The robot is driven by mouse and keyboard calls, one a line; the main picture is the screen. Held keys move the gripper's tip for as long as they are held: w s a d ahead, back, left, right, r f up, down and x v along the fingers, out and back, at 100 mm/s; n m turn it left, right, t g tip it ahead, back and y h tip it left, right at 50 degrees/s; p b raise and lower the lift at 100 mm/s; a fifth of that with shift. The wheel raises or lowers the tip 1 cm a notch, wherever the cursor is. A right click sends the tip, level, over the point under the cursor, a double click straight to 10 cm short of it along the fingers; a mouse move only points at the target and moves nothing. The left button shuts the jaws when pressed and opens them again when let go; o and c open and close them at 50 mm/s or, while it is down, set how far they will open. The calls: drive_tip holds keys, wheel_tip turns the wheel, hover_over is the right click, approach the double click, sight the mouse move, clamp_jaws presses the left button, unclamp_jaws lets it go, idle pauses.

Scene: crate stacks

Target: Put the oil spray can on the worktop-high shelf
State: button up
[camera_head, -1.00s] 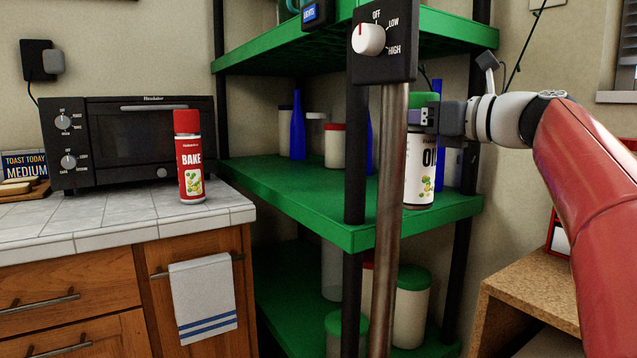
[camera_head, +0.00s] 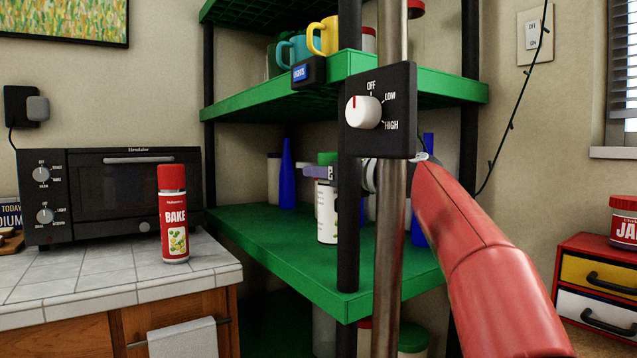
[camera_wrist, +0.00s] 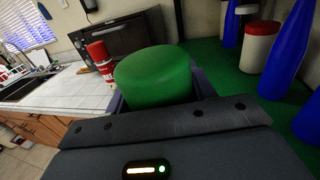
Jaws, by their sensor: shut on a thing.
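The oil spray can (camera_head: 326,212) is white with a green cap and dark lettering, partly hidden behind the shelf's front black post. My gripper (camera_head: 322,171) is shut on it near the cap. The can is upright over the worktop-high green shelf (camera_head: 275,250); I cannot tell whether its base touches the board. In the wrist view, the green cap (camera_wrist: 153,78) fills the middle between my fingers, and the can's body is hidden below it.
Blue bottles (camera_head: 287,173) and lidded jars (camera_head: 273,180) stand at the shelf's back. A red BAKE can (camera_head: 173,215) stands on the tiled worktop (camera_head: 90,290) beside the toaster oven (camera_head: 100,195). The knob box (camera_head: 381,110) and its metal pole block part of the view. The shelf's front left is clear.

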drive_tip(key=shift+w+a+f, duration=0.25)
drive_tip(key=shift+a+f, duration=0.05)
drive_tip(key=shift+f, duration=0.25)
drive_tip(key=shift+w+a+f, duration=0.25)
drive_tip(key=shift+w+f, duration=0.05)
drive_tip(key=shift+f, duration=0.3)
drive_tip(key=shift+w+a+f, duration=0.25)
drive_tip(key=shift+a+f, duration=0.05)
drive_tip(key=shift+f, duration=0.25)
drive_tip(key=o, duration=1.4)
drive_tip(key=shift+f, duration=0.1)
drive_tip(key=b+v, duration=0.2)
drive_tip(key=v, duration=1)
